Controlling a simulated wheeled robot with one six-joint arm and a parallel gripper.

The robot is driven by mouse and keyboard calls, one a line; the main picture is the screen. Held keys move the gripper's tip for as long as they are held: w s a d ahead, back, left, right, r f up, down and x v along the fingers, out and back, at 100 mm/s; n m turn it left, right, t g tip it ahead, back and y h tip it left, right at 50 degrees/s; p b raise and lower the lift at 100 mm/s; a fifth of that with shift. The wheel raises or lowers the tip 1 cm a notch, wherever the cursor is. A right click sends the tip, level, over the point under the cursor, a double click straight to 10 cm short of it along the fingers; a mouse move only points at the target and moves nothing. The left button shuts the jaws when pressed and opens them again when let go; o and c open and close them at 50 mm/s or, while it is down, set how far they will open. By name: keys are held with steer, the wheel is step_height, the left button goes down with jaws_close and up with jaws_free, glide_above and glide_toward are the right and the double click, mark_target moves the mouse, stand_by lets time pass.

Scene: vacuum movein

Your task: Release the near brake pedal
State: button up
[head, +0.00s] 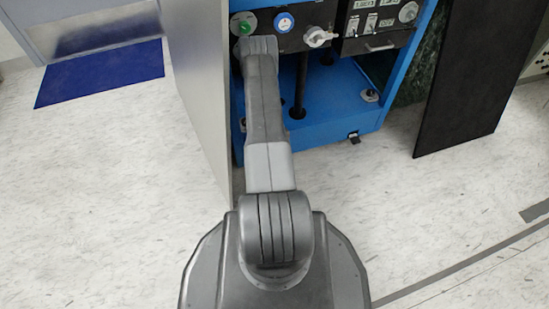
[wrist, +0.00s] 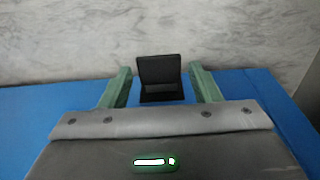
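In the wrist view a black brake pedal (wrist: 160,76) stands out past the edge of the blue cart base (wrist: 50,105), its flat plate facing the camera. My gripper (wrist: 163,84) is open, with one green finger at each side of the pedal; whether either touches it I cannot tell. In the head view a black pedal (head: 354,137) sticks out low at the front right of the blue cart (head: 330,130). My gripper is hidden behind my arm there. I cannot tell whether both views show the same pedal.
A grey panel (head: 200,90) stands close on the left of the cart. A dark board (head: 470,85) stands to the right. Knobs, including a green one (head: 243,26), are on the cart's upper front. The pale floor (head: 100,190) is clear on the left.

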steer(key=shift+o, duration=0.5)
steer(key=shift+r, duration=0.1)
step_height(320, 180, up, 13)
steer(key=s+p, duration=0.2)
steer(key=p, duration=0.3)
steer(key=shift+d+r, duration=0.2)
steer(key=shift+d, duration=0.15)
steer(key=f+b, duration=0.3)
steer(key=f, duration=0.1)
steer(key=w+f+t+b, duration=0.1)
steer(key=f+b, duration=0.2)
steer(key=f, duration=0.2)
steer(key=f+t+b, duration=0.1)
steer(key=f+b, duration=0.1)
steer(key=f, duration=0.3)
steer(key=shift+w+a+y+b, duration=0.2)
steer(key=shift+w+y+b, duration=0.05)
steer(key=shift+y+b, duration=0.15)
